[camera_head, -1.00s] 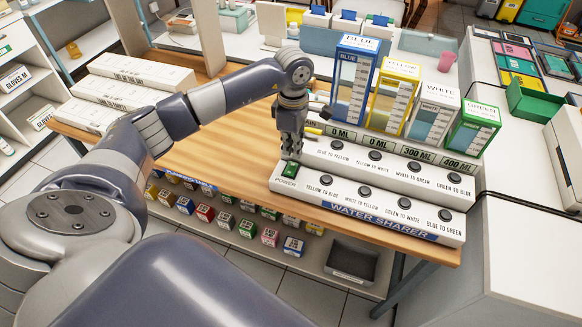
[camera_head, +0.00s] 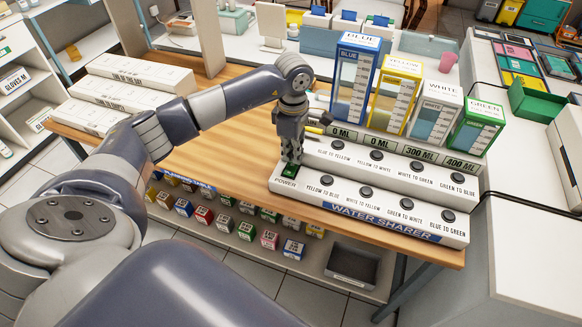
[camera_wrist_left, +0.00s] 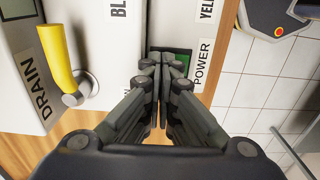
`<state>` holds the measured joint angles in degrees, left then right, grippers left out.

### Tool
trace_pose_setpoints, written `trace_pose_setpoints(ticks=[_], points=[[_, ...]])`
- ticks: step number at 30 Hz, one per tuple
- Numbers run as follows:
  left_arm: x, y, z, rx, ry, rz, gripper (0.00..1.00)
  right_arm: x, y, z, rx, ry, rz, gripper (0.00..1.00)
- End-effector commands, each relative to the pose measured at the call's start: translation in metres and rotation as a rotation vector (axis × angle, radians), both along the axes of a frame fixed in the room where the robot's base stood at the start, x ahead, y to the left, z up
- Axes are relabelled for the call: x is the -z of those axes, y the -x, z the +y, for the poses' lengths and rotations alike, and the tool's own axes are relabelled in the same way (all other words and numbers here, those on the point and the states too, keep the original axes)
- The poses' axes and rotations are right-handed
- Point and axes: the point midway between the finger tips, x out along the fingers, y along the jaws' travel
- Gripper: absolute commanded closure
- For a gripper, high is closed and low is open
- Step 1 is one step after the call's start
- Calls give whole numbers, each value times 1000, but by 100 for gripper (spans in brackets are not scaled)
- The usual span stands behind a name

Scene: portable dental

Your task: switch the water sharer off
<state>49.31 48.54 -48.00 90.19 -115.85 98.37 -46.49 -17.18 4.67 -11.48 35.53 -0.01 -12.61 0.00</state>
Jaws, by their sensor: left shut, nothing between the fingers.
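The water sharer (camera_head: 449,229) is a long white two-step box with round black buttons and transfer labels, on the wooden table's right end. Its green power switch (camera_head: 289,169) is at the left end by the word POWER. The switch also shows in the left wrist view (camera_wrist_left: 184,57), partly hidden behind my fingertips. My left gripper (camera_head: 290,159) is shut and empty, pointing down with its fingertips at the switch. Whether they touch or press it, I cannot tell. My right gripper is not in view.
Blue, yellow, white and green containers (camera_head: 354,85) stand behind the sharer, with displays reading 0, 0, 300 and 400 ML. A yellow drain handle (camera_wrist_left: 57,58) is near the gripper. White long boxes (camera_head: 95,117) lie on the left. The table (camera_head: 228,140) between is clear.

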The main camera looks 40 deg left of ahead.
Motion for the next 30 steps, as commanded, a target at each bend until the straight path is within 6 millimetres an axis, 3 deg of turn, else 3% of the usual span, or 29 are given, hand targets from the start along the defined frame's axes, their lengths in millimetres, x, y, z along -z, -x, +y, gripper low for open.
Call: trace_pose_setpoints(ticks=[30], points=[[6,0,0,0,0,0,100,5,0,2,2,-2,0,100]])
